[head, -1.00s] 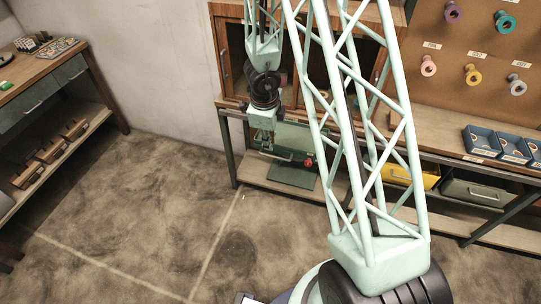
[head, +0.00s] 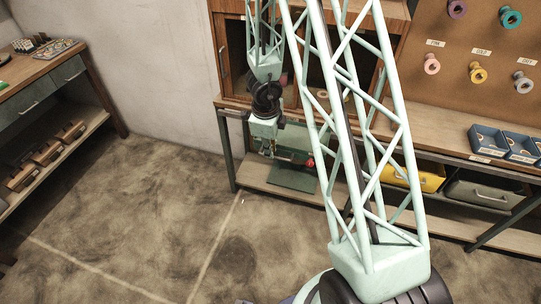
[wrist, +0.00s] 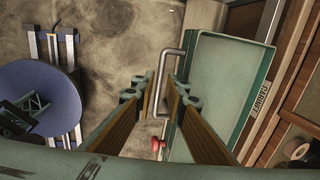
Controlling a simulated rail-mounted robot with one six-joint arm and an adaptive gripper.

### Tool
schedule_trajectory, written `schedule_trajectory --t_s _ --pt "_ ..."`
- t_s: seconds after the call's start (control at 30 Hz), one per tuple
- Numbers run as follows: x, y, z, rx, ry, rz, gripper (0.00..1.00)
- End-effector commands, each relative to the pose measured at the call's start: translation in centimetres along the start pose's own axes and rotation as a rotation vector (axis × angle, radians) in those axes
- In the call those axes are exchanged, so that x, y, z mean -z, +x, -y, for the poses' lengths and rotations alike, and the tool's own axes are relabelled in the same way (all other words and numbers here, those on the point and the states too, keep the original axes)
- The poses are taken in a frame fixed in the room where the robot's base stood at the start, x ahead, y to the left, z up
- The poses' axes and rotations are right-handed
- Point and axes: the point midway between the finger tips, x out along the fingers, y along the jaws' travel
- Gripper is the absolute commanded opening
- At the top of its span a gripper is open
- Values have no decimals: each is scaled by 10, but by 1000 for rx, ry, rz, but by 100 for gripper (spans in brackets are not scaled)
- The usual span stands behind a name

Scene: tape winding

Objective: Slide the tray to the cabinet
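The green tray (wrist: 225,85) fills the right of the wrist view, with a raised rim and a bent metal handle (wrist: 161,75) along its left side. A red knob (wrist: 158,143) is near the handle's lower end. My gripper (wrist: 157,92) is open, its two tan-lined fingers on either side of the handle with a gap between them; contact cannot be told. In the head view my gripper (head: 287,155) is low in front of the tray (head: 295,138), partly hiding it.
A dark green plate (head: 292,178) lies on the lower shelf. A workbench (head: 45,65) stands at left. The floor between is clear.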

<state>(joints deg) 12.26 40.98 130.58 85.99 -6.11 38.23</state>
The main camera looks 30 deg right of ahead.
Motion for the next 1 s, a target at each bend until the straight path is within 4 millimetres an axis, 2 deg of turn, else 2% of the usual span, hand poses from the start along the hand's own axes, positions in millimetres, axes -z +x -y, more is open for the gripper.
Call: schedule_trajectory --t_s 0.3,0.8,0.93,1.0 --pt "0 17 0 0 0 0 12" --pt "0 19 0 0 0 0 12" --pt "0 19 0 0 -1 0 1" --pt "0 19 0 0 0 0 0"
